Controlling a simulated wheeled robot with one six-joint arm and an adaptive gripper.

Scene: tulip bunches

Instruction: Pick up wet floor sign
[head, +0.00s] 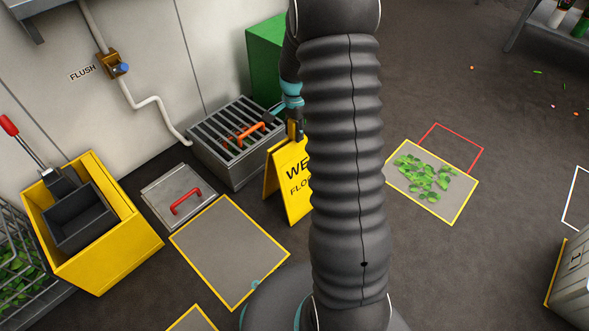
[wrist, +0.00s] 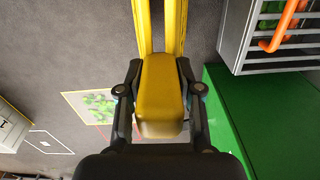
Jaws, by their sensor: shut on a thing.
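The yellow wet floor sign (head: 291,181) stands near the middle of the head view, folded in an A shape, its right part hidden behind my arm. In the wrist view the top of the sign (wrist: 161,95) sits between the two fingers of my gripper (wrist: 158,100). My gripper is shut on this top edge, one finger on each side. In the head view my gripper (head: 296,130) is at the sign's top and mostly hidden by my arm. I cannot tell whether the sign's feet touch the floor.
A grated metal box (head: 227,158) with an orange handle and a green box (head: 264,60) stand behind the sign. A yellow mop bucket (head: 130,245) is at left, beside a metal hatch (head: 160,196) with a red handle. Green leaves (head: 428,178) lie on a yellow-edged floor patch at right.

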